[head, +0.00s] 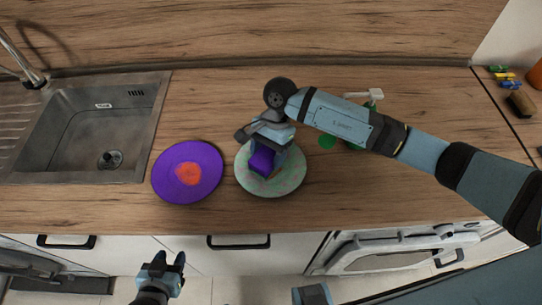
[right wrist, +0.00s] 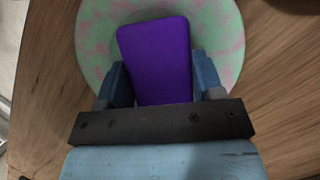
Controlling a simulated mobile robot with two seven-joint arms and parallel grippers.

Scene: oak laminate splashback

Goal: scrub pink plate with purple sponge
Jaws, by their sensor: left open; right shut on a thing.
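A pale green plate with pink mottling (head: 287,184) lies on the wooden counter; it also shows in the right wrist view (right wrist: 96,38). No plainly pink plate is in view. The purple sponge (head: 262,161) is over this plate, between the fingers of my right gripper (head: 268,168). In the right wrist view the sponge (right wrist: 158,62) sits between both fingers, above or against the plate; I cannot tell if it touches. My left gripper (head: 169,263) is open and empty, low in front of the counter.
A purple plate with an orange-red patch (head: 202,158) lies just left of the mottled plate. A metal sink (head: 85,130) is at the left. A green item (head: 327,142) is partly behind my right arm. Small coloured things (head: 502,76) and a brown block (head: 520,104) are at far right.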

